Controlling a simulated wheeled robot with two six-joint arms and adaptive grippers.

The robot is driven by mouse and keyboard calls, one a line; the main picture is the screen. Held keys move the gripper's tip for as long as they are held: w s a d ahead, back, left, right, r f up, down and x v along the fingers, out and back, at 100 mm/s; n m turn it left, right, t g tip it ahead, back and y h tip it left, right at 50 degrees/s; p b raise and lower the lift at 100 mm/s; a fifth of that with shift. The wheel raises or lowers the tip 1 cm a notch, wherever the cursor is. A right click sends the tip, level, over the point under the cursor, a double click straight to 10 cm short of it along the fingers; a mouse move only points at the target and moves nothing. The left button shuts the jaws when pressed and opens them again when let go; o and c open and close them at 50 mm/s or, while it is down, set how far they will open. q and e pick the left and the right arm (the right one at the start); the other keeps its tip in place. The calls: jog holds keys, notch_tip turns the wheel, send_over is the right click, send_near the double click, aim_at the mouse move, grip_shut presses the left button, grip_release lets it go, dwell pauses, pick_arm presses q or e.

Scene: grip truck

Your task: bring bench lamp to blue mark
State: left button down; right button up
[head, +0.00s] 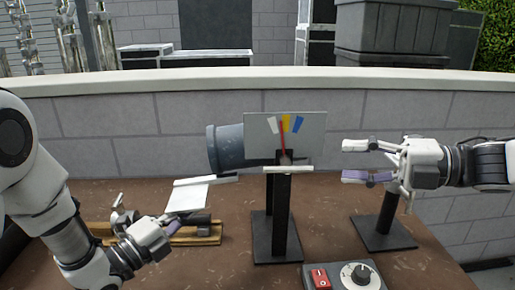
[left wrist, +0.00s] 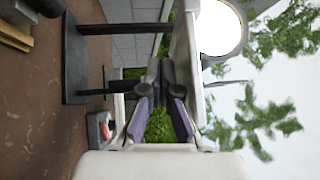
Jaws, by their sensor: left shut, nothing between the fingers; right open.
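The bench lamp looks to be the grey-blue drum (head: 226,148), partly hidden behind a grey dial plate (head: 255,135). Its bright round face (left wrist: 220,27) shows in the left wrist view. The plate carries coloured marks, with a blue mark (head: 297,124) at right and yellow beside it. A red needle (head: 282,137) points nearly straight up, left of the yellow. A control box (head: 346,284) with a red switch (head: 320,278) and round knob (head: 360,274) stands in front. My left gripper (left wrist: 160,92) is shut and empty, left of the box. My right gripper (head: 354,160) is open and empty, right of the plate.
The dial stands on a black post and base (head: 276,240). Another black stand (head: 384,233) is under my right gripper. A wooden piece (head: 205,236) lies by my left gripper, below a white sheet (head: 188,197). A low block wall (head: 100,130) closes the back.

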aim_at(178, 199)
pick_arm(q)
jog(key=shift+r, duration=0.1)
dwell(0.5)
jog(key=shift+a+r+p, duration=0.3)
jog(key=shift+r+p, duration=0.1)
jog(key=shift+r, duration=0.35)
jog(key=shift+a+r+p, duration=0.25)
jog(key=shift+r+p, duration=0.2)
jog(key=shift+r, duration=0.35)
jog(key=shift+a+r+p, duration=0.3)
jog(key=shift+r+p, duration=0.1)
jog(key=shift+r, duration=0.5)
